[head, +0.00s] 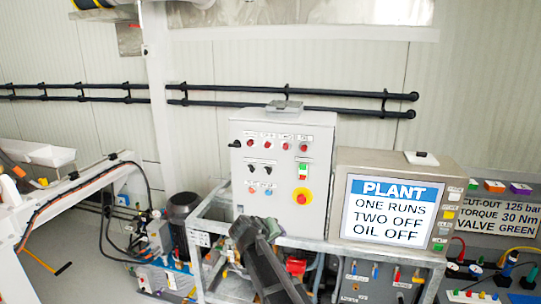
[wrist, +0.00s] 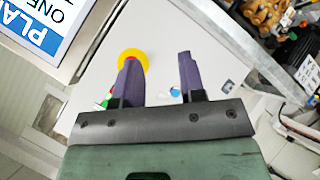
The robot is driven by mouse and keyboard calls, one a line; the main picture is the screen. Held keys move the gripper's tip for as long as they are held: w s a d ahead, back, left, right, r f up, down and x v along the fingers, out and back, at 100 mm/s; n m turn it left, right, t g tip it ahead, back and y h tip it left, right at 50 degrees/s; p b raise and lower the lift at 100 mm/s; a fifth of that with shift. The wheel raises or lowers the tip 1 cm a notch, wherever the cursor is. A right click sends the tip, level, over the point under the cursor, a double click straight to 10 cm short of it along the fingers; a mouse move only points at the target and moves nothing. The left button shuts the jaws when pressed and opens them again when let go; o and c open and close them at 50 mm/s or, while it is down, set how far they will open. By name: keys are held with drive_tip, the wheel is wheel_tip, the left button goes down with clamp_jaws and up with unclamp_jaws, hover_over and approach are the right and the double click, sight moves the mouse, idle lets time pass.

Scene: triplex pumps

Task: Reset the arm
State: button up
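My arm (head: 268,262) reaches up from the bottom of the head view, and its dark end is in front of the lower part of the grey control cabinet (head: 260,208). In the wrist view my gripper (wrist: 158,75) has two purple-dark fingers apart with nothing between them, so it is open and empty. The cabinet's white front (wrist: 158,45) lies beyond the fingers. Its yellow disc with a red button (wrist: 132,58) is partly hidden by the left finger. The same emergency button (head: 302,197) shows whole in the head view.
A screen reading PLANT (head: 390,211) stands right of the cabinet, with a second sign (head: 500,213) further right. A metal frame (head: 205,240), a dark motor (head: 184,207) and cables are to the left. Black pipes (head: 230,102) run along the wall.

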drive_tip(key=s+d+f+m+g+y+b, duration=0.1)
drive_tip(key=s+d+f+g+y+b, duration=0.1)
drive_tip(key=s+d+f, duration=0.4)
drive_tip(key=s+d+f+m+g+y+b, duration=0.1)
drive_tip(key=s+d+f+b, duration=0.4)
drive_tip(key=s, duration=0.7)
drive_tip(key=s+d+f+m+g+y+b, duration=0.1)
drive_tip(key=s+d+f+g+y+b, duration=0.2)
drive_tip(key=s+d+f+g, duration=0.2)
drive_tip(key=s+d+f, duration=0.1)
drive_tip(key=s+f, duration=0.2)
drive_tip(key=s, duration=0.1)
drive_tip(key=shift+s+d+m+g, duration=0.3)
drive_tip(key=shift+s, duration=0.05)
clamp_jaws()
idle(0.8)
